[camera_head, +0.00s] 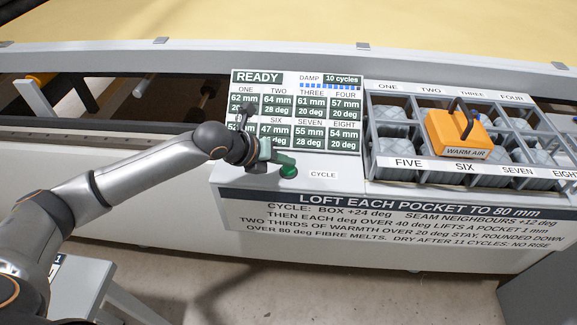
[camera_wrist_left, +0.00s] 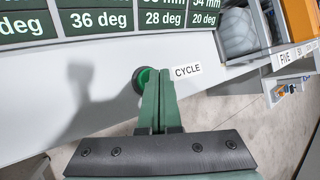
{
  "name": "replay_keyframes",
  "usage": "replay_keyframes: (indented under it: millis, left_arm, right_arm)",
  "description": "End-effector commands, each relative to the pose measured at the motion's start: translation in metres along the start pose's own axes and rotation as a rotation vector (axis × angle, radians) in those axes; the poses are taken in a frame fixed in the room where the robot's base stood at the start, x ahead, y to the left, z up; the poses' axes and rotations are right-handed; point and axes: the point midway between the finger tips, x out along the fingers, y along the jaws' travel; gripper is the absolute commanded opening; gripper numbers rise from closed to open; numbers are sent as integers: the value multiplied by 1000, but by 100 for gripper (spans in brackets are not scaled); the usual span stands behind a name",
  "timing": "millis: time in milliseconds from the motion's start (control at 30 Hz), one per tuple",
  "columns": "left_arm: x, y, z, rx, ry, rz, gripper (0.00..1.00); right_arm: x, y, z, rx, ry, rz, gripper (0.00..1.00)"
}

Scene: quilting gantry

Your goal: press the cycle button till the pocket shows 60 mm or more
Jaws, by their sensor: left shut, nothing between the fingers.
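The green cycle button (camera_head: 288,172) sits on the white panel below the display, left of the CYCLE label. My left gripper (camera_head: 284,158) is shut and empty, its fingertips right at the button. In the left wrist view the shut fingers (camera_wrist_left: 157,78) partly cover the button (camera_wrist_left: 140,82); I cannot tell whether they press it. The display (camera_head: 296,105) reads READY, DAMP 10 cycles. ONE shows 62 mm, TWO 64, THREE 61, FOUR 57, SIX 47, SEVEN 55, EIGHT 54. FIVE is mostly hidden by my arm. My right gripper is not in view.
An orange WARM AIR box (camera_head: 437,136) with a dark handle sits on the grey pocket grid (camera_head: 376,140), near pocket SIX. A sign (camera_head: 400,215) reads LOFT EACH POCKET TO 80 mm. Yellow cloth (camera_head: 300,28) lies behind the gantry rail.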

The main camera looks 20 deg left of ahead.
Motion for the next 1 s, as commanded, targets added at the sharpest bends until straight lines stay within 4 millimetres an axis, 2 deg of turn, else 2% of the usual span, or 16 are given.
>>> replay_keyframes:
  millis: [1000]
  left_arm:
    - [6, 4, -5, 0, 2, 1, 0]
  right_arm:
    - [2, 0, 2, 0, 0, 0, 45]
